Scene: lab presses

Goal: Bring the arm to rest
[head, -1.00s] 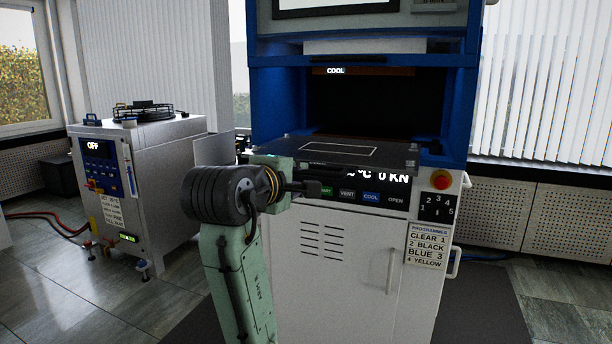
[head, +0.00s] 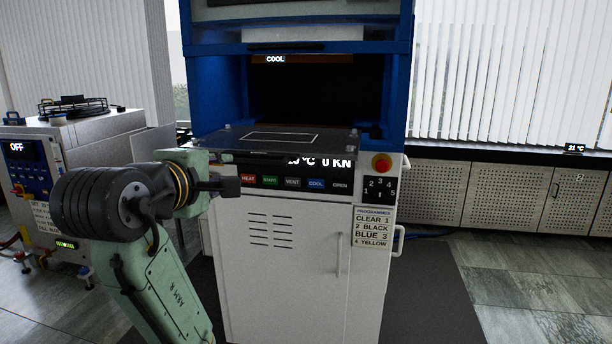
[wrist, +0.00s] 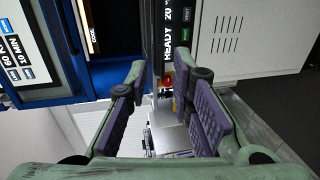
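My arm (head: 160,285) is raised in front of the blue and white press (head: 300,290) in the head view, bent at a dark joint. My gripper (wrist: 162,75) is open in the wrist view, with purple pads apart and nothing between them. In the head view its dark end is near the left of the press's button row, and its fingers are not clear there. The press bay is open, with a flat plate (head: 240,145) with a white outline at its front. The press display reads COOL above the bay.
A steel unit (head: 85,150) marked OFF stands at the left, with a fan on top. A red stop button (head: 381,163) sits on the press front. Perforated cabinets (head: 440,190) line the right wall. The floor (head: 530,295) at the right is clear.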

